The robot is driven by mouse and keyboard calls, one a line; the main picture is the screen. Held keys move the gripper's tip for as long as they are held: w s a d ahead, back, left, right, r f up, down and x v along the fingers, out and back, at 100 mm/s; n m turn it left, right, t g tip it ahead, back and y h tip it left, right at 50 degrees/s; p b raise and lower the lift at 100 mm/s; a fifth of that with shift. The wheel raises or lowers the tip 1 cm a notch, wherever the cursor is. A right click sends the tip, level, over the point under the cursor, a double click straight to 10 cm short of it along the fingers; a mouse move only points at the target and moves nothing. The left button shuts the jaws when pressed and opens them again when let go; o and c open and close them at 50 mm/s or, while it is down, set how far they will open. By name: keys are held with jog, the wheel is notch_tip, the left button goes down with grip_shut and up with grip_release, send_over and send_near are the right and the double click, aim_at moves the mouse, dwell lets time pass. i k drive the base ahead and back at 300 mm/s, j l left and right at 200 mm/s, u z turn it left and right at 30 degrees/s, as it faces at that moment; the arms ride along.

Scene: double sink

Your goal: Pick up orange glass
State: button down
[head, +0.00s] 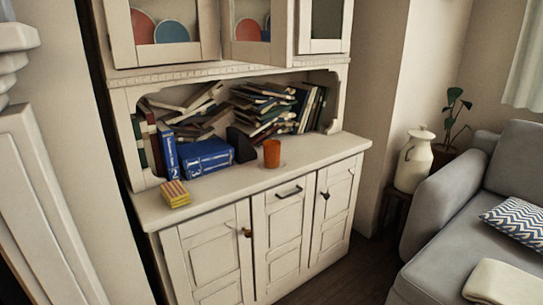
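The orange glass (271,153) stands upright on the white cabinet's counter (310,151), near the middle and close to the front edge. Dark and blue items stand to its left, with a small gap on the counter around the glass. My gripper is not visible in the head view.
Blue books (206,157) and a dark object (242,145) stand left of the glass. A striped box (174,194) sits at the counter's left end. Piled books (262,108) fill the shelf behind. A grey sofa (463,220) and a white jug (414,161) are at right.

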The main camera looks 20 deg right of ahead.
aim_at(272, 148)
jog(key=i+z, duration=0.1)
jog(key=z, duration=1.3)
jog(key=i+j, duration=0.15)
jog(key=i, duration=0.2)
jog(key=i+j+z, duration=0.1)
jog(key=i, duration=0.3)
jog(key=i+j+z, duration=0.1)
jog(key=i+j, duration=0.3)
jog(key=j, duration=0.25)
jog(key=i+j, duration=0.15)
jog(key=j, duration=0.2)
